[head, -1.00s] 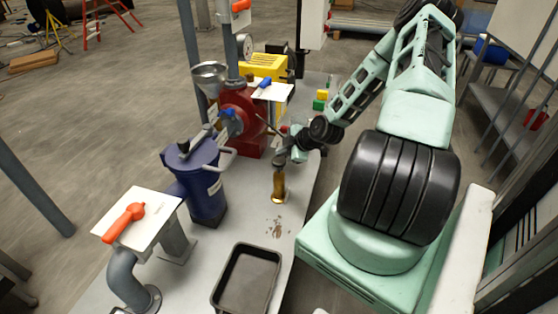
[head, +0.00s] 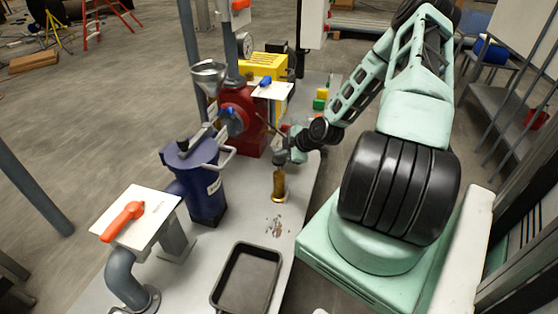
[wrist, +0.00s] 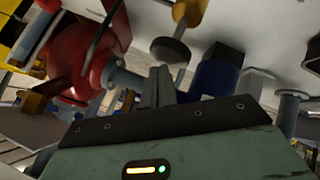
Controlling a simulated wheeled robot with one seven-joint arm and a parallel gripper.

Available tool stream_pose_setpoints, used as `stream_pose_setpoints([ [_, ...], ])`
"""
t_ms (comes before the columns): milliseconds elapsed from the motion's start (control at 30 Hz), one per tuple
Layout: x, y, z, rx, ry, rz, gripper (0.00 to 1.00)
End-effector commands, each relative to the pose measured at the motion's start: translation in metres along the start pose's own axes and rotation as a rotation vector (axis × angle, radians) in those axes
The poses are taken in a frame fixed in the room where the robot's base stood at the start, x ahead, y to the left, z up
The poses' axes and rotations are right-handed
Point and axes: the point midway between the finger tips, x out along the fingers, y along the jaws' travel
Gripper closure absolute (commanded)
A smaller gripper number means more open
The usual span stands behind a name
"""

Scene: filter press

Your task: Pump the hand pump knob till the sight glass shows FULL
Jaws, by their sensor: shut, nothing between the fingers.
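The hand pump (head: 279,184) is a small upright amber cylinder on the bench, with a dark round knob (head: 279,160) on top. In the wrist view the knob (wrist: 170,51) shows as a grey disc on a stem from the amber pump body (wrist: 188,12). My gripper (head: 291,156) is beside the knob, close to its right side in the head view. In the wrist view my gripper's fingers (wrist: 158,72) are together and empty, pointing toward the knob. I cannot tell whether they touch it. I cannot make out a sight glass or a FULL mark.
A blue vessel (head: 205,188) with a grey handle stands left of the pump. A red machine (head: 245,120) and a yellow unit (head: 263,67) stand behind. A black tray (head: 247,278) and an orange-handled valve plate (head: 137,216) are in front. Some bench between is clear.

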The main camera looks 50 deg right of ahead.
Motion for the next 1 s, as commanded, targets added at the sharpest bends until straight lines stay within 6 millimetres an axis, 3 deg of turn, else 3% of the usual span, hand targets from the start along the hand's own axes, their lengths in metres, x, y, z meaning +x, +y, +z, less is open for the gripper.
stream_pose_setpoints([
  [1000, 0.0057, -0.0042, 0.0046, 0.001, -0.001, 0.000, 1.00],
])
